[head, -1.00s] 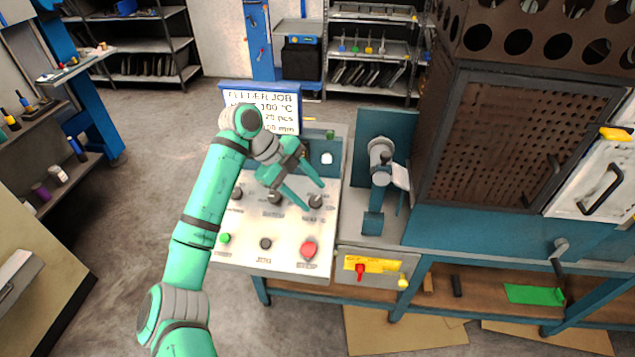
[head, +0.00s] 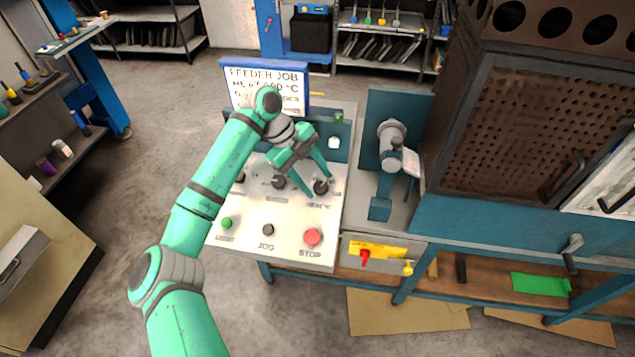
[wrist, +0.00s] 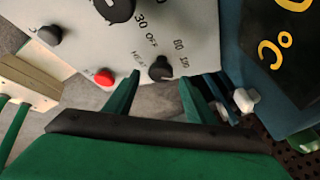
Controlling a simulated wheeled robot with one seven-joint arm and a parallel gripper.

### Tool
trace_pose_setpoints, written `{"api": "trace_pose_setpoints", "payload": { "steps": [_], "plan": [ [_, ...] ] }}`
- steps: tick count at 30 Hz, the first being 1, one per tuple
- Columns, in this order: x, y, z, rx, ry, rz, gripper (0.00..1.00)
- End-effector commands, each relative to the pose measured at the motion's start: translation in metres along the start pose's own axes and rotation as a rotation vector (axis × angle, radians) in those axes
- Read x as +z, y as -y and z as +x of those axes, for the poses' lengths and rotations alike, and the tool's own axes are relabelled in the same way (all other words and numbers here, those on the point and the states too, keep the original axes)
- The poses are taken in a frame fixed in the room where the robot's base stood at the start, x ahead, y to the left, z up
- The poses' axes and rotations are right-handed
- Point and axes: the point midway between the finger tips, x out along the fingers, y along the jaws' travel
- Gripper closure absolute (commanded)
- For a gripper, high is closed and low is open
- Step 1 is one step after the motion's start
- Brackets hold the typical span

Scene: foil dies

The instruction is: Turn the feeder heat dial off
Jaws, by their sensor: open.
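The heat dial (head: 321,188) is a dark round knob at the right of the pale control panel (head: 285,243). In the wrist view the dial (wrist: 160,69) shows near the printed words HEAT and OFF and some numbers. Which mark it points to is too small to tell. My gripper (head: 317,184) is open over the dial, its green fingers slanting down on either side. In the wrist view my gripper (wrist: 159,76) has its fingertips left and right of the dial, with gaps showing; I cannot tell whether they touch it.
Another dark knob (head: 279,181) is left of the heat dial. A green button (head: 226,223), a black jog button (head: 268,230) and a red stop button (head: 313,237) line the front. A job sign (head: 265,88) stands behind; a grey press (head: 391,140) is close on the right.

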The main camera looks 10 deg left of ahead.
Motion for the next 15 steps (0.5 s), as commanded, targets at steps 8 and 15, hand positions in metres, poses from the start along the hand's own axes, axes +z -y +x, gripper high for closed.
{"api": "trace_pose_setpoints", "payload": {
  "steps": [8,15],
  "plan": [
    [0.002,-0.002,0.017,-0.001,0.001,-0.003,0.50],
    [0.001,-0.001,0.018,-0.001,0.001,-0.002,0.50]
  ]
}}
